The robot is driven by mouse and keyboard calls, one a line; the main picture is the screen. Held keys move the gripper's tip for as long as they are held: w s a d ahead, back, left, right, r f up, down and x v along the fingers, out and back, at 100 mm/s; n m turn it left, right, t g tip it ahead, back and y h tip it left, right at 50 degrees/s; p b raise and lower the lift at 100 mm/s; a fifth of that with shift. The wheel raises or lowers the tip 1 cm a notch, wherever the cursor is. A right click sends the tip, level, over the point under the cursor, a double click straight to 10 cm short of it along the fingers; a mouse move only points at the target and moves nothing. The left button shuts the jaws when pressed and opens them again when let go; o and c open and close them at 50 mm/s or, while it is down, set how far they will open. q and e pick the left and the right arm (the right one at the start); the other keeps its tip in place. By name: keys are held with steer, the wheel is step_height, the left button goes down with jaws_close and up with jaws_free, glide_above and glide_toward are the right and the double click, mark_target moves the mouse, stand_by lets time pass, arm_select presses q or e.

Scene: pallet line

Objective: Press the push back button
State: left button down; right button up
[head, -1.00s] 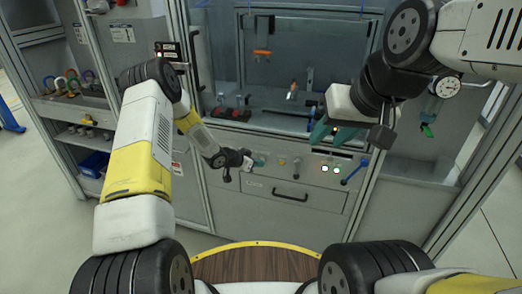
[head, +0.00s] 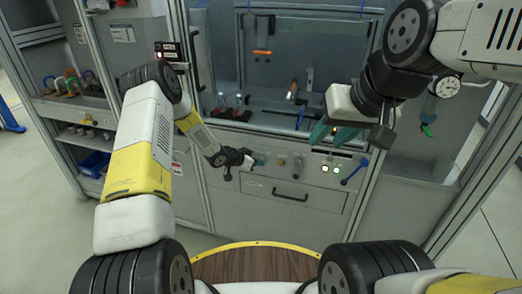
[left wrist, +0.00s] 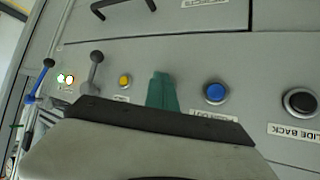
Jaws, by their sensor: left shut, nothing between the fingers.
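My left gripper (head: 259,161) is at the front panel of the machine in the head view, its fingers shut and empty. Its teal fingertips (left wrist: 163,92) point at the panel between a yellow button (left wrist: 125,81) and a blue button (left wrist: 215,92) in the left wrist view. A black button (left wrist: 300,102) sits at the right edge there, its label partly cut off and seeming to end in "BACK".
A grey lever (left wrist: 95,68), two lit lamps (left wrist: 65,79) and a blue lever (left wrist: 42,78) share the panel. A drawer handle (head: 290,194) is below the panel in the head view. A shelf (head: 75,105) with colourful parts stands at the left.

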arm_select(q)
steer(key=shift+s+a, duration=0.2)
steer(key=shift+s, duration=0.7)
steer(key=shift+s+a, duration=0.25)
steer(key=shift+s, duration=0.5)
steer(key=shift+s+a, duration=0.3)
steer(key=shift+s, duration=0.45)
steer(key=shift+s+a, duration=0.25)
steer(key=shift+s, duration=0.5)
steer(key=shift+r, duration=0.1)
